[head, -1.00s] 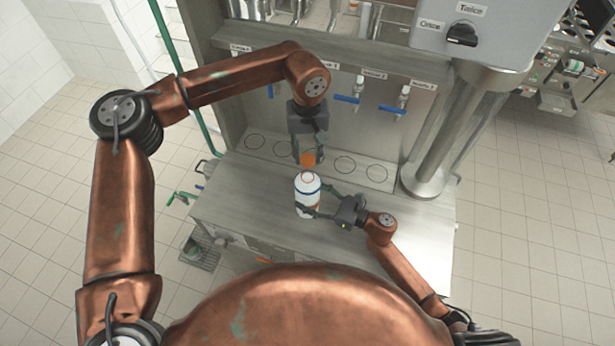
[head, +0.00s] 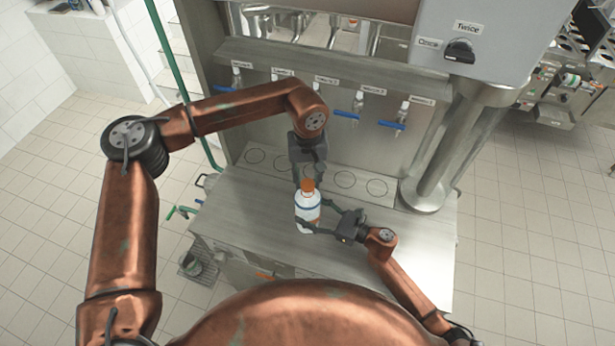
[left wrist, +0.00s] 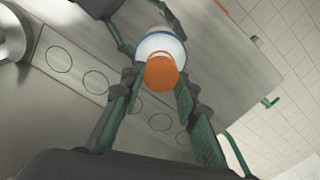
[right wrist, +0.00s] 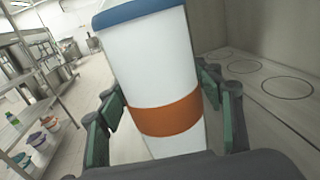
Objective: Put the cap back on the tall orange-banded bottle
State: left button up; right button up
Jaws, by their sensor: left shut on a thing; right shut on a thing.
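The bottle (head: 308,207) is white with a blue band near its shoulder. In the right wrist view its body (right wrist: 150,75) fills the middle and shows an orange band (right wrist: 166,115). My right gripper (head: 318,227) is shut on the bottle's lower body and holds it upright at the metal counter. The orange cap (head: 308,185) is at the bottle's top. My left gripper (head: 309,180) is shut on the cap from behind; the cap (left wrist: 161,72) shows between its fingers in the left wrist view. Whether the cap touches the neck I cannot tell.
The metal counter (head: 245,215) has a row of marked circles (head: 345,180) behind the bottle. Taps with blue levers (head: 392,125) hang above. A thick metal column (head: 435,160) stands at the right. The counter's front left is clear.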

pick_arm(q)
jog(key=shift+f, duration=0.4)
jog(key=shift+f, duration=0.55)
pick_arm(e)
grip_shut()
pick_arm(q)
jog(key=m, duration=0.4)
jog(key=shift+d, duration=0.1)
jog(key=m, duration=0.6)
jog(key=o, duration=0.7)
